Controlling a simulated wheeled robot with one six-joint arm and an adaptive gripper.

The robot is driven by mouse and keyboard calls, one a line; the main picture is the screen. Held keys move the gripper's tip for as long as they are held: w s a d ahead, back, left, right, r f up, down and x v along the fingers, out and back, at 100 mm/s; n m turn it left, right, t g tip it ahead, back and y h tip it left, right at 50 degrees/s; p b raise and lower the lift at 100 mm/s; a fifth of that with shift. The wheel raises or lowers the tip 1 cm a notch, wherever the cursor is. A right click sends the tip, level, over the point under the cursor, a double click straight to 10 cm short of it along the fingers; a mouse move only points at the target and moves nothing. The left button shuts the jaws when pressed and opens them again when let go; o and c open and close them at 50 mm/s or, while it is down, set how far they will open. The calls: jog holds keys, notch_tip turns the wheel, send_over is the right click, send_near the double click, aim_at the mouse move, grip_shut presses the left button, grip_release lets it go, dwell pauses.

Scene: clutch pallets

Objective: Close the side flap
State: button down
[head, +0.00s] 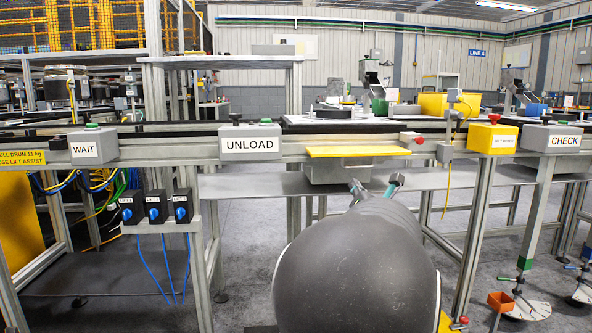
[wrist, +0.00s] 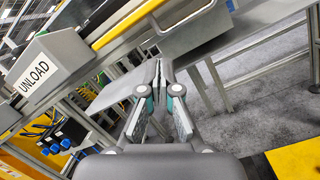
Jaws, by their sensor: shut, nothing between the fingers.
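A flat yellow panel (head: 358,151), which looks like the side flap, sits along the front rail of the workbench, between the UNLOAD box and a red button. In the wrist view a yellow strip (wrist: 125,22) runs along the bench edge at the top, and it seems to be the same panel. My gripper (head: 375,187) is below and in front of the panel, apart from it. In the wrist view my gripper (wrist: 160,72) has its fingertips together with nothing between them. My own arm hides the floor below it in the head view.
The grey UNLOAD box (head: 249,142) stands left of the panel, and it also shows in the wrist view (wrist: 38,70). A grey box (head: 337,170) hangs under the panel. A lower shelf (head: 250,184) runs behind my gripper. A red button (head: 411,138) is to the right.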

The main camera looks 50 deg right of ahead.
jog(key=s+d+f+n, duration=0.3)
jog(key=s+d+n, duration=0.3)
jog(key=s, duration=0.2)
jog(key=w+d+r+p, duration=0.1)
jog(key=w+d+r, duration=0.5)
jog(key=w+r, duration=0.1)
jog(key=shift+w, duration=0.25)
